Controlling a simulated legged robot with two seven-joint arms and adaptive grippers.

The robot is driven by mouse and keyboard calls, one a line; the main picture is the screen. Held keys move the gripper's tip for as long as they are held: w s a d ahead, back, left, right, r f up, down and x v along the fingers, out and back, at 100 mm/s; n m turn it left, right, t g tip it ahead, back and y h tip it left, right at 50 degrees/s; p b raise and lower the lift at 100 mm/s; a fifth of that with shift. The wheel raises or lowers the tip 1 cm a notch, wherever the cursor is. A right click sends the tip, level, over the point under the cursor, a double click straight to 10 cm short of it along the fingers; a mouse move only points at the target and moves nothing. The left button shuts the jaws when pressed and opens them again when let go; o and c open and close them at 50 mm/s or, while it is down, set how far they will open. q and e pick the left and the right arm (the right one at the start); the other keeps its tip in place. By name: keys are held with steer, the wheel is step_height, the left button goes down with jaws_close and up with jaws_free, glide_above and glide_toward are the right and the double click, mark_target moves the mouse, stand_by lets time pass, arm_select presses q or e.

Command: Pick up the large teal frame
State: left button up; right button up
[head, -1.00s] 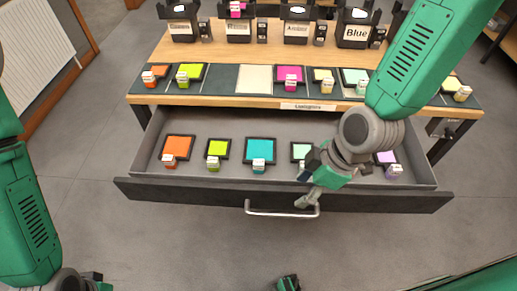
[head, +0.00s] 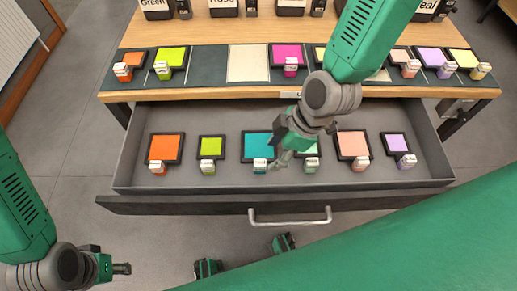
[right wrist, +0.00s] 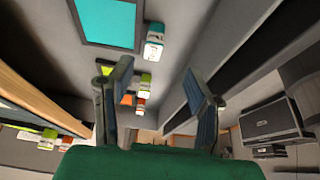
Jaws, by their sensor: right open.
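The large teal frame (head: 256,146) lies in the open drawer, near its middle, with a white-topped teal tab at its front edge. My right gripper (head: 280,160) is above the drawer, just right of the teal frame, and covers part of its right side in the head view. In the right wrist view the teal frame (right wrist: 108,20) is at the top, and the right gripper's fingers (right wrist: 158,95) are apart with nothing between them. My left gripper (head: 125,268) is at lower left, away from the drawer; its finger opening is unclear.
The drawer (head: 330,185) also holds orange (head: 165,147), lime (head: 211,147), pale green, salmon (head: 352,144) and lilac (head: 396,142) frames. Its handle (head: 290,218) sticks out in front. Above it, the tabletop (head: 110,97) carries more coloured frames.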

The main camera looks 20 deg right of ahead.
mark_target(260, 162)
steer(key=shift+x, duration=1.2)
steer(key=shift+w+a+b+x, duration=0.1)
steer(key=shift+w+b+x, duration=0.15)
steer(key=shift+x, duration=0.65)
steer(key=shift+w+a+b+x, duration=0.1)
steer(key=shift+b+x, duration=0.2)
steer(key=shift+x, duration=0.6)
steer(key=shift+w+a+b+x, duration=0.1)
steer(key=shift+w+b+x, duration=0.15)
steer(key=shift+x, duration=0.7)
steer(key=shift+s+r, duration=0.1)
steer(key=shift+r, duration=0.1)
steer(key=shift+d, duration=0.1)
jaws_close()
